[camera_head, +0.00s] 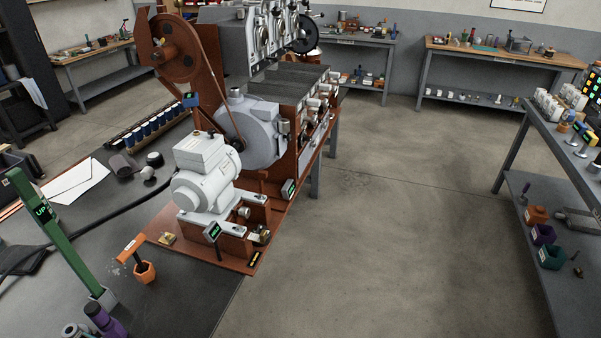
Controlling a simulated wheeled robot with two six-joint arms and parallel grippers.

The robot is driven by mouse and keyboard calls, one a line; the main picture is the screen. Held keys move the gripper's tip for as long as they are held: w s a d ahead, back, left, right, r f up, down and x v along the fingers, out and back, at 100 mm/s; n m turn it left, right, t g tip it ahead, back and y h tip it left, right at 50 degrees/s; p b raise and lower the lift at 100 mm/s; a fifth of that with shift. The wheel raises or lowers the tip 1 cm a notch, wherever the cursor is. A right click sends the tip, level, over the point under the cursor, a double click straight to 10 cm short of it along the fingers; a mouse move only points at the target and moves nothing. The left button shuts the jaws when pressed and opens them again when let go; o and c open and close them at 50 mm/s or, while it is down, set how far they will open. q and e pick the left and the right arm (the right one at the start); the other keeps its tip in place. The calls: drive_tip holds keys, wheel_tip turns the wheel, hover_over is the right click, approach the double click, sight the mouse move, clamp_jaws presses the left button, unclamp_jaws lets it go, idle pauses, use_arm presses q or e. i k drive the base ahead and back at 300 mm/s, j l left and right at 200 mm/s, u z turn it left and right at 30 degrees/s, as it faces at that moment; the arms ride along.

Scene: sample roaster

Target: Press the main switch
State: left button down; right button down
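The roaster machine stands on the dark bench, with a brown frame, a grey rounded drum housing (262,140) and a white motor (205,180) on a brown base plate (235,258). Small dark boxes with green lit text sit at the motor's front (213,232), at the base's right side (289,188) and near the belt (190,99). I cannot tell which part, if any, is the main switch. Neither of my grippers is in view.
Open floor (400,210) lies to the right. A grey shelf table (560,155) stands at the far right.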

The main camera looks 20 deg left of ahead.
sight(260, 227)
drive_tip(key=u, duration=1.65)
drive_tip(key=i+l, duration=0.45)
drive_tip(key=l, duration=0.15)
drive_tip(key=i+l, duration=0.5)
